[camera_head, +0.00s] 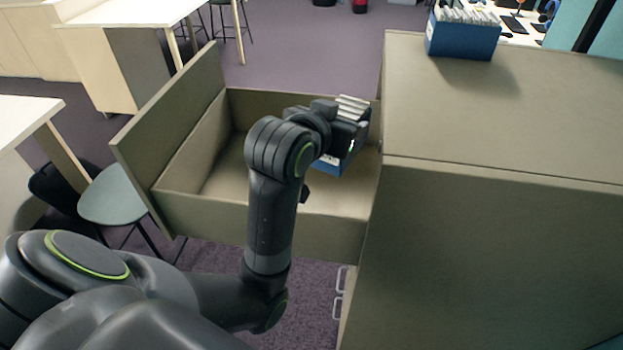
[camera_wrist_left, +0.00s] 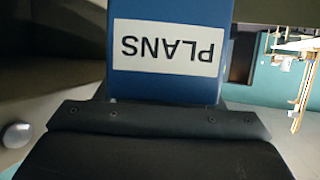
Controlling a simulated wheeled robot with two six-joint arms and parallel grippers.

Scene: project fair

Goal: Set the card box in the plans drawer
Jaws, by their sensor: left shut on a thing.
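A blue card box with white cards (camera_head: 352,103) is in my left gripper (camera_head: 340,135), inside the outline of the open drawer (camera_head: 300,230). The gripper and forearm hide much of the box, and I cannot tell whether it touches the drawer floor. In the left wrist view the blue box (camera_wrist_left: 168,12) fills the top middle, with a white label reading PLANS upside down. My left gripper is shut on this box; its dark edge (camera_wrist_left: 160,120) shows below the label. The drawer is pulled out from the cabinet and otherwise looks empty. My right gripper is not in view.
The tan cabinet (camera_head: 480,240) stands at the right. A second blue card box (camera_head: 463,38) sits on its top near the far edge. A stool (camera_head: 118,195) and a white table (camera_head: 22,120) are left of the drawer front.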

